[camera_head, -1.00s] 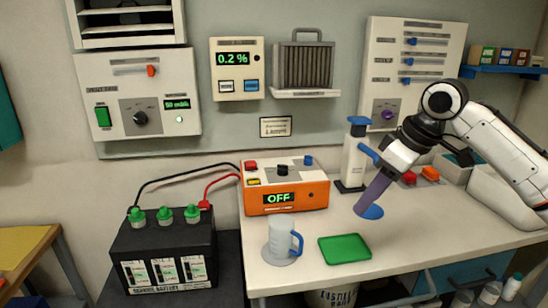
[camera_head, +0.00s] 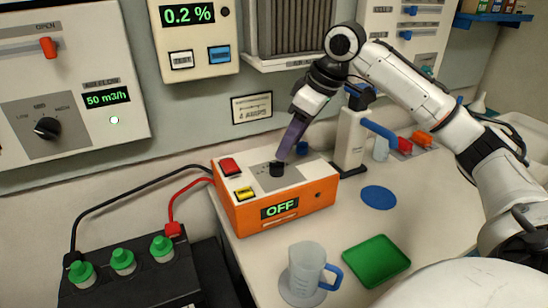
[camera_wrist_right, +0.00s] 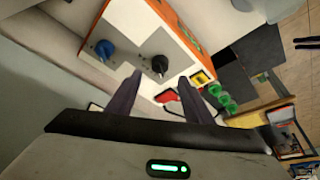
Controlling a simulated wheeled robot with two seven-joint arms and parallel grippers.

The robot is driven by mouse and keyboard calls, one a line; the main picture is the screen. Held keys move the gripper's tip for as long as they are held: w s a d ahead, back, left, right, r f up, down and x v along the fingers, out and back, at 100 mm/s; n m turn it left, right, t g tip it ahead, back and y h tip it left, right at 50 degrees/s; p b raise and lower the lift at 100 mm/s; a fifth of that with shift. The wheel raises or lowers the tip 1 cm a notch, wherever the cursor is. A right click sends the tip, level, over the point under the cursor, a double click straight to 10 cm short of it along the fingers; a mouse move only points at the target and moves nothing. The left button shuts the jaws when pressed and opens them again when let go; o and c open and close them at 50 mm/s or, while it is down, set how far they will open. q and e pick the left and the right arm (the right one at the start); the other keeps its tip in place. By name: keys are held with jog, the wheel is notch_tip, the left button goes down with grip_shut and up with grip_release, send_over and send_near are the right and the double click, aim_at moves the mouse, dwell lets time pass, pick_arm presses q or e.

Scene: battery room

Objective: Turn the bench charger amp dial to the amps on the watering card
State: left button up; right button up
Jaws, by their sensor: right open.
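The bench charger (camera_head: 270,195) is an orange box with a pale top on the white bench, its display reading "OFF". A black dial (camera_head: 276,168) stands on its top panel; it also shows in the right wrist view (camera_wrist_right: 159,64). The watering card (camera_head: 252,108) is on the wall behind, and its lower line seems to read "4 AMPS". My right gripper (camera_head: 281,157) is just above the black dial in the head view. In the right wrist view its two fingers (camera_wrist_right: 157,88) are apart, with the dial just beyond their tips, between them. My left gripper is not in view.
A red button (camera_head: 229,166) and yellow button (camera_head: 243,193) sit left of the dial, and a blue knob (camera_wrist_right: 104,49) is on its other side. A jug (camera_head: 304,270), green tray (camera_head: 376,261) and blue disc (camera_head: 378,197) stand in front. Cables run to the battery (camera_head: 130,285).

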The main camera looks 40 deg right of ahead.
aim_at(278, 163)
jog(key=x, duration=0.7)
jog(key=shift+f, duration=0.2)
jog(key=c, duration=1)
jog(key=m+h, duration=0.1)
jog(key=m, duration=0.3)
jog(key=shift+a+h, duration=0.15)
jog(key=shift+h, duration=0.25)
jog(key=shift+w+r+m+h, duration=0.1)
jog(key=shift+m+h, duration=0.5)
jog(key=shift+m, duration=1.3)
jog(key=o, duration=1)
